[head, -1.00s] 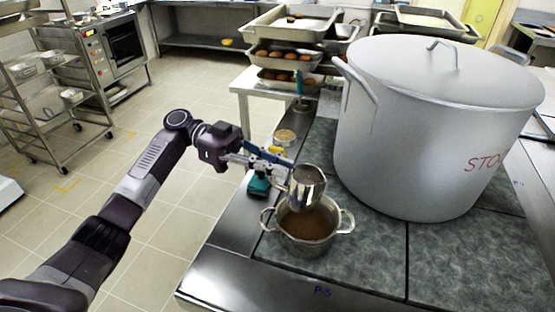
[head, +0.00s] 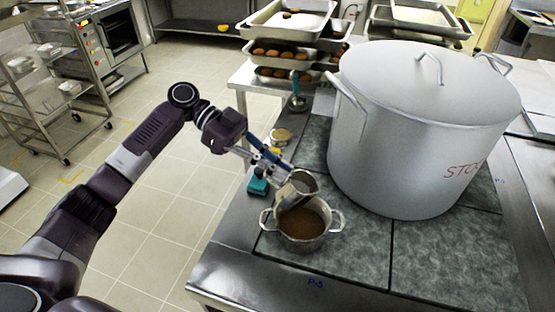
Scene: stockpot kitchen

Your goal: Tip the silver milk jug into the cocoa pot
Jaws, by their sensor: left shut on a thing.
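The silver milk jug (head: 303,184) is tilted steeply, its mouth toward the cocoa pot, over the pot's back left rim. I cannot tell whether the two touch. The cocoa pot (head: 305,243) is a small two-handled metal pot with brown cocoa inside, standing on the dark tiled top. My left gripper (head: 284,176) is shut on the jug from its upper left side. The inside of the jug is mostly hidden, and no stream of milk can be made out. My right gripper is not in view.
A huge lidded stockpot (head: 415,140) stands just right of the cocoa pot. A teal object (head: 258,186) and a small round tan-topped item (head: 281,135) sit behind the pot. Trays of brown buns (head: 280,52) are at the back. The counter's front right is clear.

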